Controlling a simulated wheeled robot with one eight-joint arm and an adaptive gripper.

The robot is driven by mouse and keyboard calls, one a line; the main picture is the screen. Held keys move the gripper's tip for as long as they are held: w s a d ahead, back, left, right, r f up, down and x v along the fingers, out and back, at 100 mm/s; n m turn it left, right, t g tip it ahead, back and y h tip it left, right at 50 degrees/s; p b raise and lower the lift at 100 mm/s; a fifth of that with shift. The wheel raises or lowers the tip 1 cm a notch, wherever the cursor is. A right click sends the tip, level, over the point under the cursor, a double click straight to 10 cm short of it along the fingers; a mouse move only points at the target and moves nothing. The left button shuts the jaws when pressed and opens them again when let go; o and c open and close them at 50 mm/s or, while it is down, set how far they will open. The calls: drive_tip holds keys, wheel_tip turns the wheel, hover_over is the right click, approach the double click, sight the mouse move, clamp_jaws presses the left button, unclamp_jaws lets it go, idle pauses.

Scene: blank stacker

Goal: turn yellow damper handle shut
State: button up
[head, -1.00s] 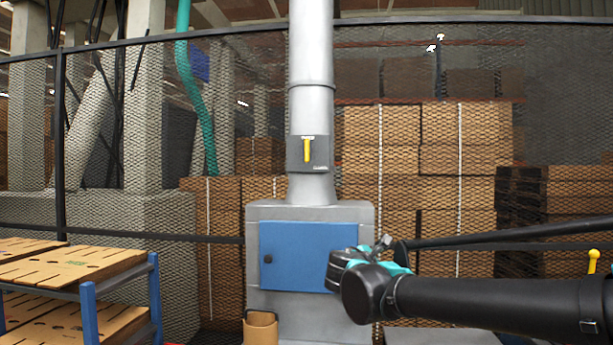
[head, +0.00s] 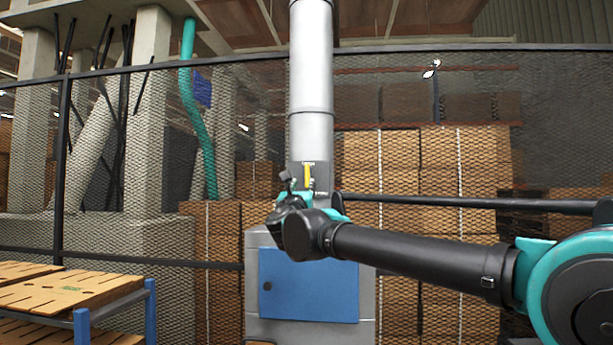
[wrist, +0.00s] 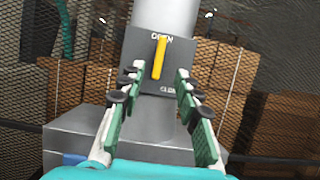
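The yellow damper handle (head: 307,174) sits on a dark plate on the grey vertical duct (head: 311,75). In the wrist view the handle (wrist: 159,58) stands upright on the plate (wrist: 185,72), its top by the word OPEN; lettering that looks like CLOSE is at the lower right. My gripper (wrist: 153,92) is open, its two fingers apart on either side below the handle, with nothing between them. In the head view my gripper (head: 300,185) is just in front of the plate and hides its lower part.
Below the duct is a grey cabinet with a blue door (head: 308,287). A mesh fence (head: 225,236) runs behind, with stacked cartons (head: 459,153) beyond it. A blue-framed rack (head: 82,325) with slotted boards stands at the lower left.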

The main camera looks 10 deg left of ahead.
sight(307, 173)
drive_tip(key=x, duration=1)
drive_tip(key=shift+w+r, duration=0.15)
drive_tip(key=shift+w, duration=0.05)
drive_tip(key=shift+c, duration=0.2)
clamp_jaws()
